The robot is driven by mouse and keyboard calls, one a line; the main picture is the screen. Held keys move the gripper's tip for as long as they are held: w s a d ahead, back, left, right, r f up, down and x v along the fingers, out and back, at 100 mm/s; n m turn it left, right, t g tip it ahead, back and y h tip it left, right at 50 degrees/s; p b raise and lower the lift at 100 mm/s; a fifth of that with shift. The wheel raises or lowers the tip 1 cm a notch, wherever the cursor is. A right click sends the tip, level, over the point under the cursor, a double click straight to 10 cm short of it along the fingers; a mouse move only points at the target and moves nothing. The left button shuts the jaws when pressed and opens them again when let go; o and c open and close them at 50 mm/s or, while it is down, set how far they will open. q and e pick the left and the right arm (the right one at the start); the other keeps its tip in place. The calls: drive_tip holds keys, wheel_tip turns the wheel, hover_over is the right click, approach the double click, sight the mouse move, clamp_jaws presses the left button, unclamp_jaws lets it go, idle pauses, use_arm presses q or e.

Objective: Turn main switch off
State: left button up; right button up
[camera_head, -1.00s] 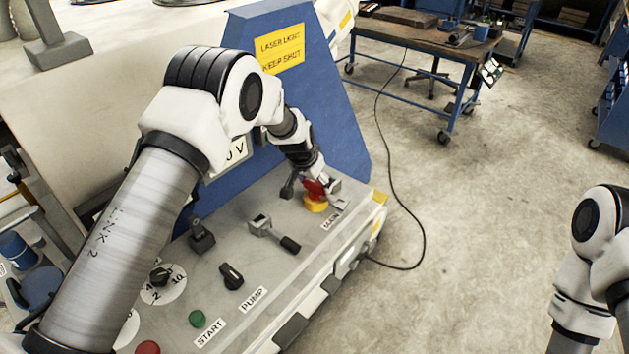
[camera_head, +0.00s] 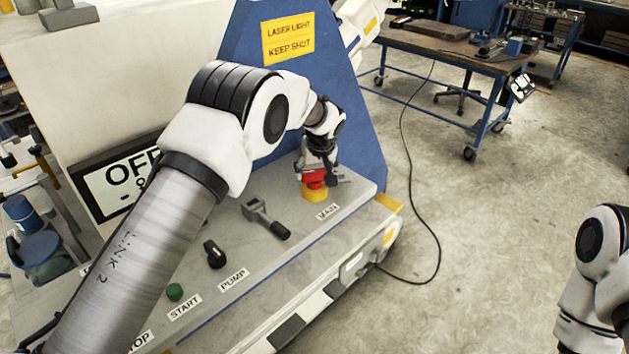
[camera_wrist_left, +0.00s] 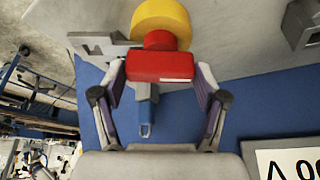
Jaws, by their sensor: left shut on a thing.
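The main switch is a red handle (camera_head: 315,177) on a round yellow base (camera_head: 314,192), behind the MAIN label (camera_head: 327,212) on the grey panel. My left gripper (camera_head: 317,175) is over it from above, shut on the red handle. In the left wrist view the red handle (camera_wrist_left: 160,66) lies crosswise between the two fingers of the left gripper (camera_wrist_left: 163,85), with the yellow base (camera_wrist_left: 161,20) beyond it. A display (camera_head: 125,180) at the left reads OFF, partly hidden by my arm. My right arm shows at the right edge; its gripper is out of view.
A black-handled lever (camera_head: 265,218), a black knob (camera_head: 215,254) by the PUMP label and a green START button (camera_head: 174,292) sit on the same panel. A blue upright plate (camera_head: 300,100) stands close behind the switch.

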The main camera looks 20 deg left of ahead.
use_arm(q)
drive_tip(key=n, duration=0.1)
drive_tip(key=f+n+g+b, duration=0.1)
drive_tip(key=shift+s+d+n+y, duration=0.1)
drive_tip(key=shift+n+y, duration=0.3)
drive_tip(key=shift+r+n+g+y+b, duration=0.1)
drive_tip(key=shift+n+g+y+b, duration=0.35)
drive_tip(key=shift+n, duration=1.15)
use_arm(e)
drive_tip(key=shift+f, duration=1.35)
use_arm(q)
drive_tip(key=o, duration=1.5)
drive_tip(key=shift+o, duration=0.9)
drive_tip(key=shift+w, duration=0.25)
drive_tip(key=v, duration=1.2)
use_arm(e)
drive_tip(key=shift+w, duration=0.1)
